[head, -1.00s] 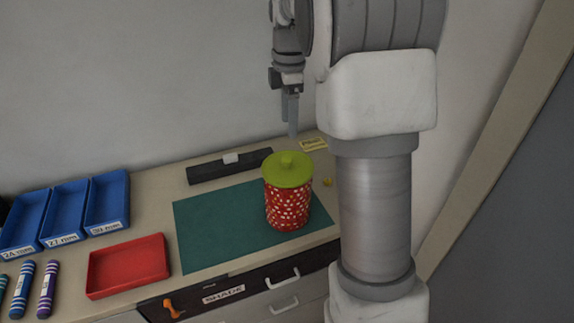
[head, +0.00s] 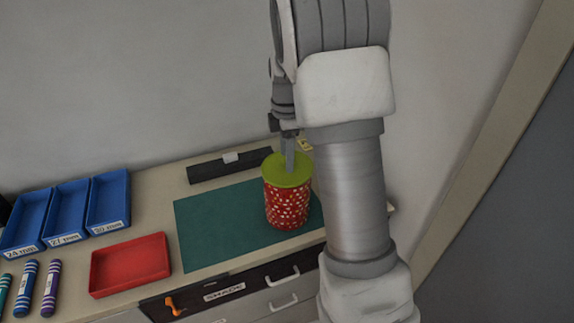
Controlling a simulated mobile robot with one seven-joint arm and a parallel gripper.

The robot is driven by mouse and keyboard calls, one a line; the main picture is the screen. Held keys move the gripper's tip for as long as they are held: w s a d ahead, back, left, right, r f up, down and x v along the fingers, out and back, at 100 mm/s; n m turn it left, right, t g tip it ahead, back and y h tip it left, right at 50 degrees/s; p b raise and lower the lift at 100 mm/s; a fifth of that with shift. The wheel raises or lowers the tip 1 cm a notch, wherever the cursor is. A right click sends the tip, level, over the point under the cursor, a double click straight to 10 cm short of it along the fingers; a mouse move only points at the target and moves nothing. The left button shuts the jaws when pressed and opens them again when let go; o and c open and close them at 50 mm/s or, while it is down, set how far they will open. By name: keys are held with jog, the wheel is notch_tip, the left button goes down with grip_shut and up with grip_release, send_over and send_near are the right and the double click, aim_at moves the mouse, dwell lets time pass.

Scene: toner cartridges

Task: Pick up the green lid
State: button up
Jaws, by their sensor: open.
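The green lid (head: 275,172) sits on top of a red canister with white spots (head: 286,204), which stands upright on the green mat (head: 209,220). My gripper (head: 290,168) points down over the middle of the lid, open. Its fingers hide the lid's knob, and I cannot tell whether they touch it.
A red tray (head: 130,264) lies left of the mat, with three labelled blue bins (head: 108,201) behind it and striped tubes (head: 50,290) at the front left. A black bar (head: 207,172) lies along the wall. My arm covers the counter's right end.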

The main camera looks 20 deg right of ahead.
grip_shut()
jog(key=shift+r, duration=0.1)
dwell(0.3)
jog(key=shift+r, duration=0.6)
notch_tip(320, 180, up, 2)
jog(key=shift+r+b, duration=0.2)
jog(key=shift+b, duration=0.2)
jog(key=s+d+r+b, duration=0.2)
jog(key=s+d+r, duration=0.5)
jog(key=s, duration=0.1)
jog(key=shift+y, duration=0.3)
jog(key=w+a+f, duration=0.1)
jog(key=w+a, duration=0.1)
jog(key=w+a+f, duration=0.1)
jog(key=w+a, duration=0.1)
jog(key=w, duration=0.1)
jog(key=w+a+f, duration=0.1)
jog(key=w+a, duration=0.1)
jog(key=shift+w+a+f, duration=0.25)
jog(key=shift+w, duration=0.15)
jog(key=shift+w+a+f, duration=0.1)
jog(key=shift+f, duration=0.05)
jog(key=shift+f+b, duration=2.5)
jog(key=shift+f, duration=0.6)
